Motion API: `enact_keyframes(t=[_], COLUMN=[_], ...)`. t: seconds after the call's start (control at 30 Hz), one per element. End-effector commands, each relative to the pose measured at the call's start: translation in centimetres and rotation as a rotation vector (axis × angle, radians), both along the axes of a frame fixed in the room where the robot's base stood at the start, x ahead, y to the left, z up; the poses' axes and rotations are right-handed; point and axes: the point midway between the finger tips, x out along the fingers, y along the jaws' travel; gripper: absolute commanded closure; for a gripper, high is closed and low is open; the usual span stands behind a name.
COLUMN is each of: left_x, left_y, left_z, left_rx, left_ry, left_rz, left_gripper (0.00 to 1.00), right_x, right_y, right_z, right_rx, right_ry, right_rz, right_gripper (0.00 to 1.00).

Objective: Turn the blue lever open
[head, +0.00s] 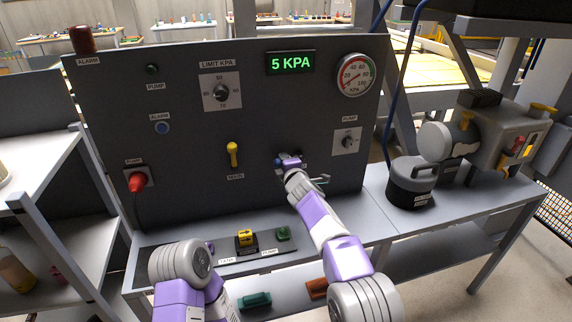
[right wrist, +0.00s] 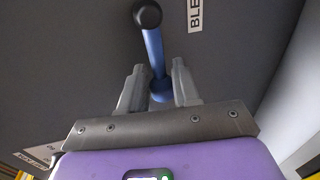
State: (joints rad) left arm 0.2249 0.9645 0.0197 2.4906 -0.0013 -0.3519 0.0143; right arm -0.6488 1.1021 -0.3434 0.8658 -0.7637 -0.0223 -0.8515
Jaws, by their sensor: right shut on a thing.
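The blue lever (right wrist: 153,50) sticks out of the grey panel in the right wrist view, a blue shaft with a black ball end, beside a partly cut-off label starting "BLE". In the head view my right gripper (head: 290,165) is at the panel, right of the yellow lever, and mostly hides the blue lever. Of my left arm only links show at the lower left; its gripper is not seen.
A dark canister (head: 410,185) stands on the bench at right.

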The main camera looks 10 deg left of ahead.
Motion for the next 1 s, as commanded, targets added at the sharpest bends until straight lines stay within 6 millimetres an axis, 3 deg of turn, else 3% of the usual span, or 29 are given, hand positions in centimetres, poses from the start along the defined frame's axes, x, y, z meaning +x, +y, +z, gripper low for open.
enact_keyframes(t=[0.17,0.2,0.33,0.73,1.0], left_x=[0.0,0.0,0.0,0.0,0.0], left_y=[0.0,0.0,0.0,0.0,0.0], left_z=[0.0,0.0,0.0,-0.4,-2.5], left_rx=[0.000,0.000,0.000,0.000,0.000], left_ry=[0.000,0.000,0.000,0.000,0.000], left_rz=[0.000,0.000,0.000,0.000,0.000], left_gripper=[0.57,0.57,0.57,0.57,0.57], right_x=[0.0,-0.1,0.0,-0.4,-2.8], right_y=[0.1,0.1,0.1,-0.1,-1.3], right_z=[-0.2,-0.3,-0.2,0.0,0.4], right_rx=[-0.004,-0.004,-0.003,-0.001,-0.002], right_ry=[0.002,0.002,0.003,-0.001,-0.002], right_rz=[0.001,0.001,0.001,0.002,0.003], right_gripper=[1.00,0.66,0.46,0.46,0.46])
